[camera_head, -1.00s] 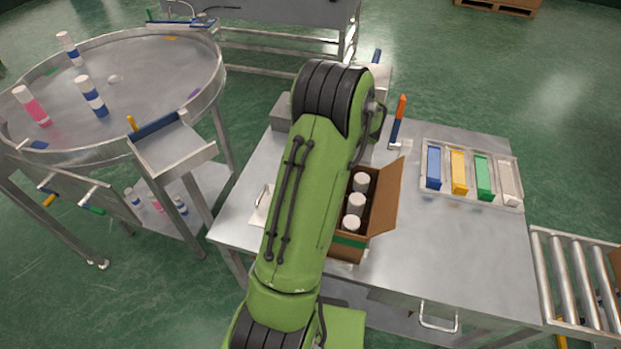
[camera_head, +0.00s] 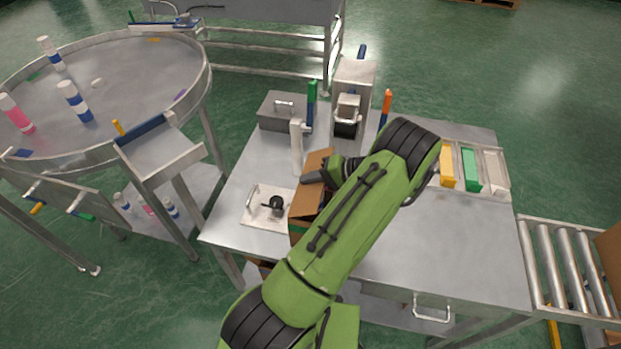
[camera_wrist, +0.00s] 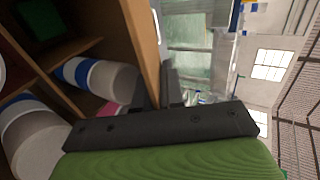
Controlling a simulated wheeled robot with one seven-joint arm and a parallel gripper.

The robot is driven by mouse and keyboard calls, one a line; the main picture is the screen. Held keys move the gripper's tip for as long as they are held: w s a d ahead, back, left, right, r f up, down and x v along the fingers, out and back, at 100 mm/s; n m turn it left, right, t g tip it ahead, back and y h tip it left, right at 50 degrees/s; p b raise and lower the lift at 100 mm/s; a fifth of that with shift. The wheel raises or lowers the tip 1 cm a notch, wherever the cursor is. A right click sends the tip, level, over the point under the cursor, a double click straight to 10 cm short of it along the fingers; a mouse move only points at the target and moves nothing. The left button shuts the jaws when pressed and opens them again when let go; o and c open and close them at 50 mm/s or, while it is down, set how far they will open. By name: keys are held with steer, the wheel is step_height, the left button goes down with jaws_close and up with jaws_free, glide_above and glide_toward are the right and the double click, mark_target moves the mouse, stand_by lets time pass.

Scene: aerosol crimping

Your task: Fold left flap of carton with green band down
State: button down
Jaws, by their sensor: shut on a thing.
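The brown carton (camera_head: 301,226) with a green band stands on the metal table, its right part hidden behind my arm. A brown flap (camera_head: 318,160) of it stands up beside my gripper (camera_head: 318,176). In the wrist view, the dark fingers of my gripper (camera_wrist: 155,90) are shut on the edge of a raised carton flap (camera_wrist: 143,40), one finger on each side. Inside the carton, white cans show between brown dividers, one with a blue band (camera_wrist: 95,76). The head view hides the cans and the far right flap.
A white plate with a black knob (camera_head: 262,212) lies left of the carton. A white post (camera_head: 297,150), a grey box (camera_head: 281,110) and a metal press-like unit (camera_head: 350,100) stand behind it. Coloured blocks in a tray (camera_head: 492,172) lie to the right. The front right table is clear.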

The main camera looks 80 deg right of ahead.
steer(key=shift+f, duration=0.1)
stand_by(0.3)
steer(key=c, duration=1.3)
jaws_free()
